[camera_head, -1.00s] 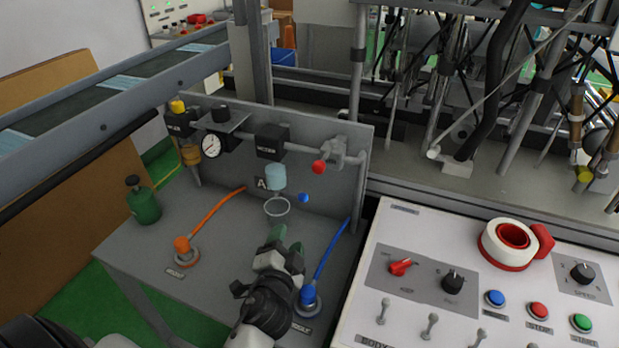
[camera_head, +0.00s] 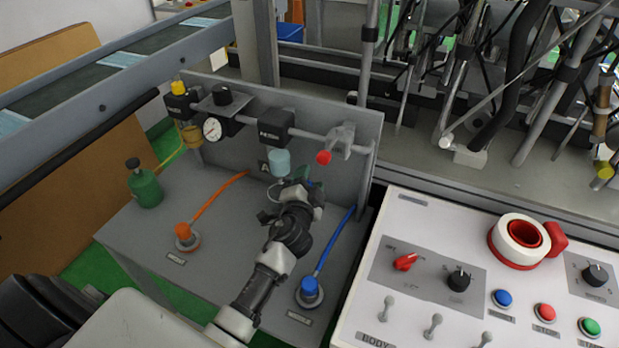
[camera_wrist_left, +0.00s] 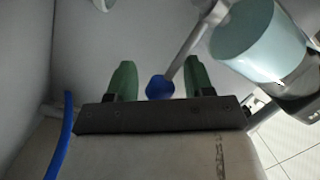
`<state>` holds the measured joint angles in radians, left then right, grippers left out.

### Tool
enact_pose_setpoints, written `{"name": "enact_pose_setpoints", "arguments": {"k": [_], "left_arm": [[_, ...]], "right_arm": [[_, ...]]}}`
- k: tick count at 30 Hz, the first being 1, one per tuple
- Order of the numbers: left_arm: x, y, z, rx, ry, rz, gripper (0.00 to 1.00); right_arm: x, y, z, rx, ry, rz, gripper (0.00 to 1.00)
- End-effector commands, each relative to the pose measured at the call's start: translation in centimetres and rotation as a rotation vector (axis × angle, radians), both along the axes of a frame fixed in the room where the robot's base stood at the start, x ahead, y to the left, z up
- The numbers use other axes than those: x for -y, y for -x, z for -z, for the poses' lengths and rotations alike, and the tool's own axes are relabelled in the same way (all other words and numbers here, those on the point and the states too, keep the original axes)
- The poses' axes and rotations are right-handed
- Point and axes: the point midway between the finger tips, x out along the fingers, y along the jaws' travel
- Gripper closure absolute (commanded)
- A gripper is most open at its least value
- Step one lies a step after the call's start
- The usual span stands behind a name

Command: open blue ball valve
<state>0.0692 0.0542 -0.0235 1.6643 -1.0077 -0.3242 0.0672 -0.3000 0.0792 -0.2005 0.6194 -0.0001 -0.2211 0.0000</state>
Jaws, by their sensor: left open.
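The blue ball valve's knob (camera_wrist_left: 160,88) shows in the left wrist view, round and blue at the end of a thin grey stem. It sits between the two green fingers of my left gripper (camera_wrist_left: 160,78), with gaps on both sides. In the head view my left gripper (camera_head: 299,177) reaches up to the panel's lower middle, below the pipe line, and its wrist mostly hides the blue knob. The left gripper is open. I cannot tell how deep the knob lies between the fingers. My right gripper is not in view.
A light-blue cup (camera_head: 279,162) hangs beside the left gripper. A red knob (camera_head: 324,157) sits on the pipe up right. A blue hose (camera_head: 335,242) and an orange hose (camera_head: 218,198) cross the grey bench. A control panel (camera_head: 400,215) is to the right.

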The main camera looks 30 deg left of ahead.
Motion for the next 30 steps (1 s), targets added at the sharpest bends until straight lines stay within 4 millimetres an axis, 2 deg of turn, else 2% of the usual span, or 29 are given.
{"name": "enact_pose_setpoints", "arguments": {"k": [3,11,21,30], "left_arm": [[-0.2,-0.59,-0.01,0.0,0.0,0.0,0.48],[-0.21,-0.68,-0.01,0.0,0.0,0.0,0.48],[-0.17,-0.65,0.05,-0.001,0.0,0.001,0.98],[-0.15,-0.51,0.08,-0.003,0.003,0.014,1.0]], "right_arm": [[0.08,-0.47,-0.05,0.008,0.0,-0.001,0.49],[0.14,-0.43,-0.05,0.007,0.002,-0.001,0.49],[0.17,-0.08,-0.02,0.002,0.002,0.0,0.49],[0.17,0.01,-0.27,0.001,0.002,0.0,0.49]]}}
